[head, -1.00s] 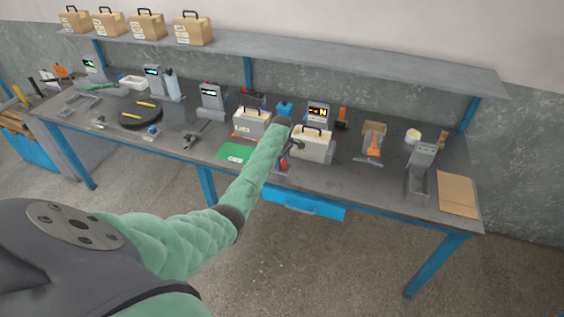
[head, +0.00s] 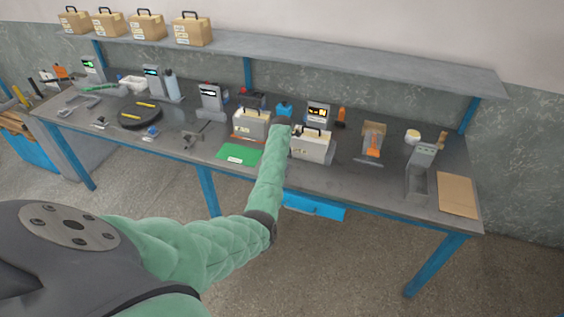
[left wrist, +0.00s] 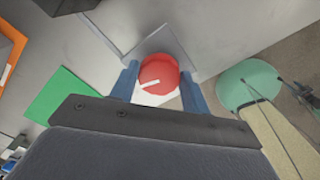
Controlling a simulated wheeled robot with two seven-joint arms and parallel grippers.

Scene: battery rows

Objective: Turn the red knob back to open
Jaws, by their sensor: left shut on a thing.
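The red knob (left wrist: 158,70) is round, with a short white line on its face, in the middle of the left wrist view. The line runs from near the centre toward the lower left. My left gripper (left wrist: 159,82) has its blue fingers on either side of the knob and is shut on it. A grey plate (left wrist: 143,38) lies just behind the knob. In the head view my green left arm hides both the knob and the gripper. My right gripper is in neither view.
Cream cases with black handles stand on both sides of my arm, left (head: 251,124) and right (head: 312,147). A green mat (head: 239,154) lies at the bench front. A blue drawer (head: 314,206) hangs below. A cardboard sheet (head: 457,195) lies at the right end.

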